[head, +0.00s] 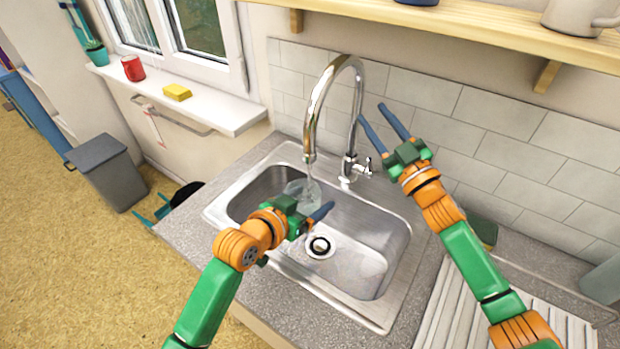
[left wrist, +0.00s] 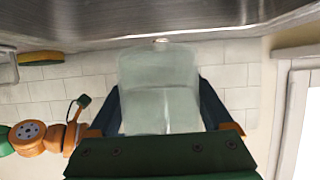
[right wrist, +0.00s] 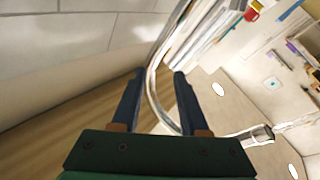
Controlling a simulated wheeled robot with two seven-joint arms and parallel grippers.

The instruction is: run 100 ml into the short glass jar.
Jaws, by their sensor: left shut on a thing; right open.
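A clear glass jar (head: 302,188) is in my left gripper (head: 312,205), below the tap's spout and over the sink (head: 362,245). In the left wrist view, the jar (left wrist: 160,75) sits between the two fingers, with a pale vertical streak in it. The water level and any markings cannot be read. The chrome tap (head: 357,110) has a side lever (head: 368,166). A faint thin stream seems to fall from the spout toward the jar. My right gripper (head: 371,113) is open and empty, raised right of the tap; its fingers also show in the right wrist view (right wrist: 155,85).
A green sponge (head: 483,232) lies on the counter right of the sink, near a ribbed drainboard (head: 450,318). A wooden shelf (head: 470,22) runs above. A red mug (head: 133,68) and yellow block (head: 177,92) stand on the windowsill. A grey bin (head: 108,172) stands on the floor.

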